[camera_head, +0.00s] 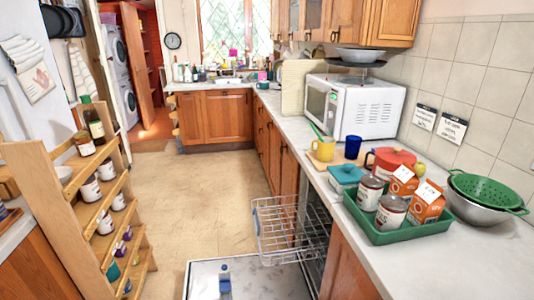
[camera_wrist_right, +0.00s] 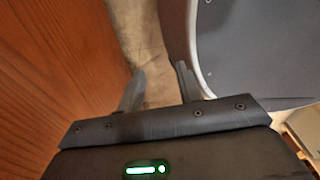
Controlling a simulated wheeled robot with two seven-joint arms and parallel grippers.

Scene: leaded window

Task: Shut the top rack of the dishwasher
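The dishwasher's top rack (camera_head: 290,230) is a grey wire basket. It is pulled out from the dishwasher under the right-hand counter and stands over the open door. The dishwasher door (camera_head: 240,280) lies folded down flat, with a small blue item (camera_head: 224,278) on it. My right gripper (camera_wrist_right: 157,75) shows in the right wrist view. Its two fingers are apart with nothing between them, above the floor beside a wooden panel. Neither gripper shows in the head view.
The right counter holds a green tray (camera_head: 385,236) with cans and cartons, a colander (camera_head: 488,192), mugs and a white microwave (camera_head: 352,105). A wooden shelf rack (camera_head: 100,215) with jars stands at the left. The floor (camera_head: 195,190) between is clear.

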